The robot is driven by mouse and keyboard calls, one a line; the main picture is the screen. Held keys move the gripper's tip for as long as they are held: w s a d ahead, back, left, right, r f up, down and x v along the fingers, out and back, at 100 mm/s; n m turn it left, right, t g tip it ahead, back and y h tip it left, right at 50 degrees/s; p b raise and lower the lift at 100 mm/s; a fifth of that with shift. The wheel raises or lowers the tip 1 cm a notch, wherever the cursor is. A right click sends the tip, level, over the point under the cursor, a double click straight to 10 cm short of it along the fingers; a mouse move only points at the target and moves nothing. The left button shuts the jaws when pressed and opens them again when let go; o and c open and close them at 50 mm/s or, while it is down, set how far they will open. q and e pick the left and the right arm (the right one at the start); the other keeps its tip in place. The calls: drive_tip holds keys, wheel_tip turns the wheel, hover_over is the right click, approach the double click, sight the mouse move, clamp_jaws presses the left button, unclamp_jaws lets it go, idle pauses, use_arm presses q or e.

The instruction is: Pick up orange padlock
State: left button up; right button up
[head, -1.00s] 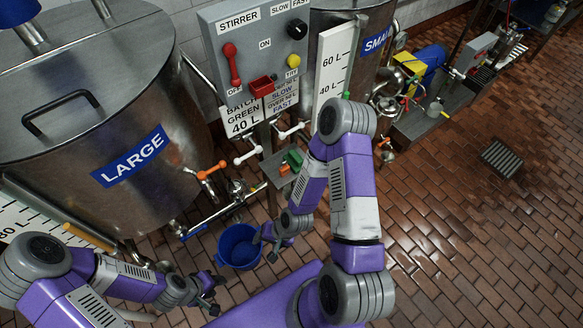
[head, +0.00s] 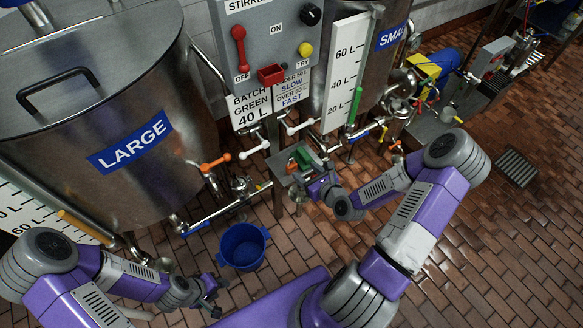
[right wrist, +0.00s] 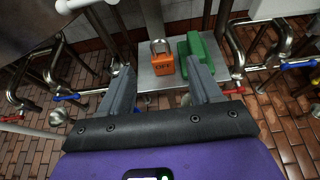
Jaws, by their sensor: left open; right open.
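The orange padlock (right wrist: 162,65), with a metal shackle and dark lettering, stands upright on a small grey metal shelf (right wrist: 149,84). In the head view the padlock (head: 291,166) is small and lies just left of my right gripper (head: 314,182). In the right wrist view my right gripper (right wrist: 159,82) is open and empty. Its fingers point toward the shelf, with the padlock seen between them and beyond their tips. My left gripper (head: 212,289) is open and empty, low at the left near the blue bucket.
A green object (right wrist: 200,55) stands right beside the padlock on the shelf. Pipes and valves with a red handle (right wrist: 67,97) and a blue handle (right wrist: 299,64) flank the shelf. A control box (head: 268,45) is above it. A blue bucket (head: 243,247) stands on the floor.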

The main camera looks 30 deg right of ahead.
sight(292, 161)
drive_tip(key=b+x, duration=0.2)
drive_tip(key=x, duration=0.4)
drive_tip(key=shift+w+a+b, duration=0.1)
drive_tip(key=shift+w+b, duration=0.25)
drive_tip(key=shift+w+f, duration=0.1)
drive_tip(key=shift+w, duration=0.25)
drive_tip(key=shift+c, duration=0.2)
clamp_jaws()
